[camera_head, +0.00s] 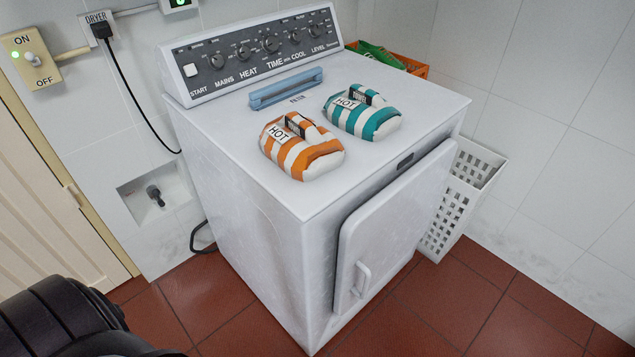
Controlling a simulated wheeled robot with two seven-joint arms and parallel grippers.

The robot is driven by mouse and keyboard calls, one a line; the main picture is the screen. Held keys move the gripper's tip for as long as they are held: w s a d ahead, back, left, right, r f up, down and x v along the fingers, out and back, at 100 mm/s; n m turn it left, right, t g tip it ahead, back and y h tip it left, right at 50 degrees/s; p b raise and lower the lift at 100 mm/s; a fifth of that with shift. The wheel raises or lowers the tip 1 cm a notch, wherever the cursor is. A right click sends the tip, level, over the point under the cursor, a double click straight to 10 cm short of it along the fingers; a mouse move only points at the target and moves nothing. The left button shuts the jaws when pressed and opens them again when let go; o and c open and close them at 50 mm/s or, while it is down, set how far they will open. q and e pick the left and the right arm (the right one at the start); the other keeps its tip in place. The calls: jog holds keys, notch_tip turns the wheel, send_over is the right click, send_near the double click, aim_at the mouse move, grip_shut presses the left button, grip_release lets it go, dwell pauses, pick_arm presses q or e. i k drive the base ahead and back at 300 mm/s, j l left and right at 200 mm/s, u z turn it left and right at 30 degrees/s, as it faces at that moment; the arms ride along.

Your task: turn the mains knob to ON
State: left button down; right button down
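The mains knob (217,61) is a small dark round knob on the sloped control panel (255,50) at the back of a white dryer (245,165). The word MAINS is printed below it. It is the leftmost knob in the row, just right of the white START button (190,70). Its pointer and any ON mark are too small to read. Neither of my grippers shows in the view, and nothing covers the knob. A dark part of my own body fills the bottom left corner.
An orange striped bundle (318,162) and a teal striped one (378,125), both labelled HOT, lie on the dryer top beside a blue bar-shaped item (286,88). A wall switch (33,60) marked ON and OFF is at upper left. A white basket (450,215) stands right.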

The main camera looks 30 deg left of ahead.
aim_at(216, 62)
jog(key=j+u, duration=0.1)
jog(key=u, duration=0.85)
jog(key=i+j+u, duration=0.1)
jog(key=u, duration=0.35)
jog(key=i+j+u, duration=0.35)
jog(key=i+j, duration=0.1)
